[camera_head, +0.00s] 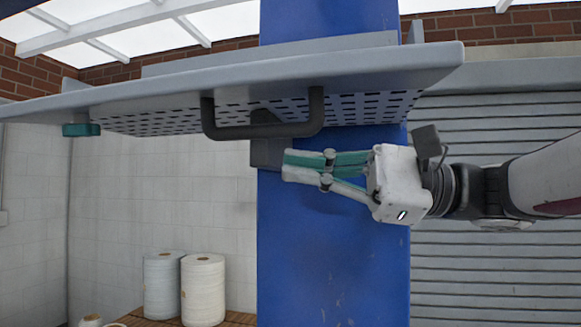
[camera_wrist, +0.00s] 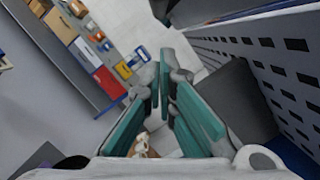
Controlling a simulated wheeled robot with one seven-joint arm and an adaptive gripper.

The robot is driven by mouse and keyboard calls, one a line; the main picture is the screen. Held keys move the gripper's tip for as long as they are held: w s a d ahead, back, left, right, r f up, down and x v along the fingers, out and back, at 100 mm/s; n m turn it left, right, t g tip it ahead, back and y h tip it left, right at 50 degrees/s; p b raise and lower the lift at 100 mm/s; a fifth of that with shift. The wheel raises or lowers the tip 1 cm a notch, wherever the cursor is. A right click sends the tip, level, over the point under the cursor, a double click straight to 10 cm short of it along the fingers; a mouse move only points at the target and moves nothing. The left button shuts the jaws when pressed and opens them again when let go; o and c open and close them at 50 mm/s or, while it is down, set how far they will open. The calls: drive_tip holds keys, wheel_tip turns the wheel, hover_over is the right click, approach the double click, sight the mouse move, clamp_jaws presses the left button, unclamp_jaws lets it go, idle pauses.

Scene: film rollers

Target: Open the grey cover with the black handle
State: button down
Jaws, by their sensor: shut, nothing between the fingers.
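The grey cover (camera_head: 200,75) is raised and lies roughly level across the top of the head view. Its slotted underside shows, and also fills the right of the wrist view (camera_wrist: 285,65). The black handle (camera_head: 316,112) is a U-shaped bar hanging below the cover's near edge. My gripper (camera_head: 288,166), with teal finger pads, is shut and empty. It is just below the cover and below the handle, pointing left, apart from the handle. Its fingers show in the middle of the wrist view (camera_wrist: 165,95). I cannot clearly pick out the handle in the wrist view.
A blue column (camera_head: 330,260) stands behind my gripper, with a dark grey bracket (camera_head: 265,155) near the fingertips. White rolls (camera_head: 203,290) stand on a wooden surface at lower left. A slatted shutter (camera_head: 480,270) is at right. Shelves with boxes (camera_wrist: 105,80) show in the wrist view.

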drive_tip(key=b+v, duration=0.1)
drive_tip(key=v, duration=0.9)
drive_tip(key=shift+b, duration=0.35)
